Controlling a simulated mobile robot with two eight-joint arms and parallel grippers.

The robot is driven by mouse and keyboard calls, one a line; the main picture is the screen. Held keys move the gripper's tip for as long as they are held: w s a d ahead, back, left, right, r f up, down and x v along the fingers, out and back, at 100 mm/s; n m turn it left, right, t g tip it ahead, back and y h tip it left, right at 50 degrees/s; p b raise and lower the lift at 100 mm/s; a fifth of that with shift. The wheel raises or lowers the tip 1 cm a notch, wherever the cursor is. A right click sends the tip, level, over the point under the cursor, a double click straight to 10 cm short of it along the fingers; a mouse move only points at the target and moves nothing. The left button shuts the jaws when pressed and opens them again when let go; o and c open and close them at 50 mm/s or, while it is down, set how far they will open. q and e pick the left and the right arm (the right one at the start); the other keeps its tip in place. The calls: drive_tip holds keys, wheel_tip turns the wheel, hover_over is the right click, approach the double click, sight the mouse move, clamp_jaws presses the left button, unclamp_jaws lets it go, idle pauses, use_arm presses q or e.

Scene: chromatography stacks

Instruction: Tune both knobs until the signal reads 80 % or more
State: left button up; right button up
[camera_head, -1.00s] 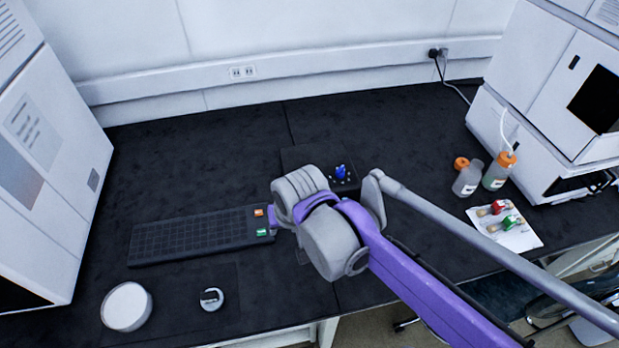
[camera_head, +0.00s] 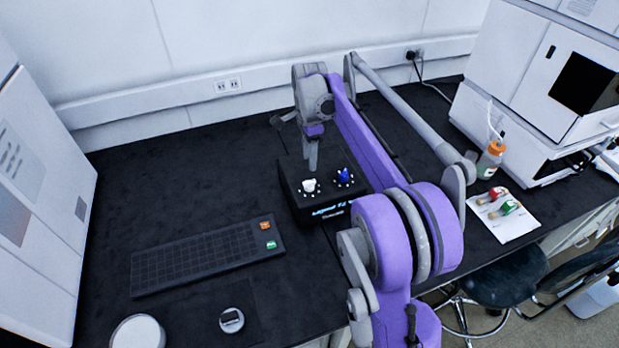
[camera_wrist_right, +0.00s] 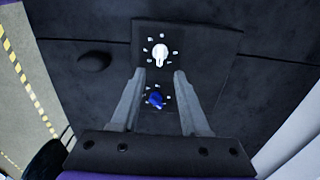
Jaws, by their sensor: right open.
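The black control box (camera_head: 300,208) stands on the bench with a lit blue readout (camera_head: 332,210) on its front, too small to read surely. A white knob (camera_head: 309,185) and a blue knob (camera_head: 345,175) sit on its top, each ringed by white marks. My right gripper (camera_head: 312,167) points down at the box, behind the white knob in the head view. In the right wrist view, my right gripper (camera_wrist_right: 159,73) is open and empty. The white knob (camera_wrist_right: 160,52) shows just beyond its fingertips, and the blue knob (camera_wrist_right: 155,99) between its fingers. My left gripper is not seen.
A dark keyboard-like rack (camera_head: 200,258) with orange and green labels lies left of the box. A capped bottle (camera_head: 490,160) and a white sheet (camera_head: 503,215) with red and green items are at right. Large white instruments flank the bench. A white round container (camera_head: 138,332) is front left.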

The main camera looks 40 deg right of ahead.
sight(309, 181)
wheel_tip(309, 181, down, 8)
drive_tip(key=shift+f, duration=0.1)
idle(0.4)
clamp_jaws()
